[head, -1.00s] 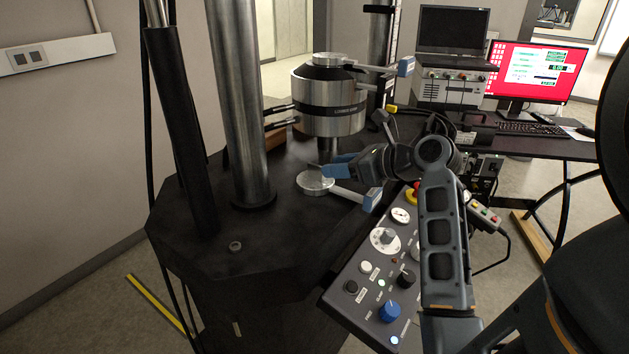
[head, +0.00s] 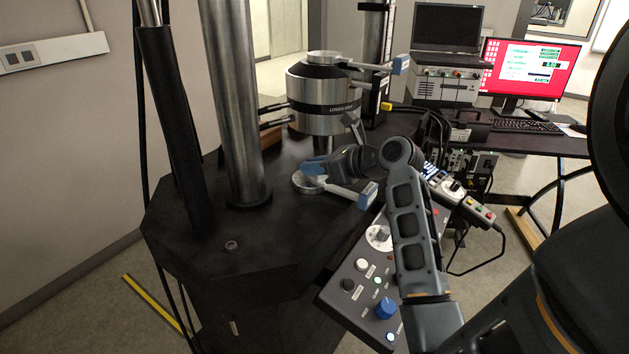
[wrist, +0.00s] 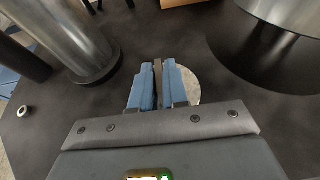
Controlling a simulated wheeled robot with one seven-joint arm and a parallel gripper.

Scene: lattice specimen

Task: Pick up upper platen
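Two pale metal discs show in the head view, and I cannot tell for certain which is the upper platen. One disc (head: 306,184) lies on the dark machine base, with a bar handle ending in a blue-grey block (head: 368,194). The other disc (head: 325,57) sits on top of the metal cylinder, with a similar handle and block (head: 401,64). My gripper (head: 312,166) has blue fingers just above the lower disc. In the wrist view my gripper (wrist: 158,72) has its fingers close together, with a narrow grey-brown strip between them. Whether they grip it is unclear. The lower disc (wrist: 187,84) is partly hidden behind the right finger.
The large metal cylinder (head: 322,105) hangs close above and behind my gripper. A thick steel column (head: 229,110) stands to the left. A control panel (head: 350,285) with knobs lies in front, below my arm. The front left of the machine base (head: 200,260) is mostly clear.

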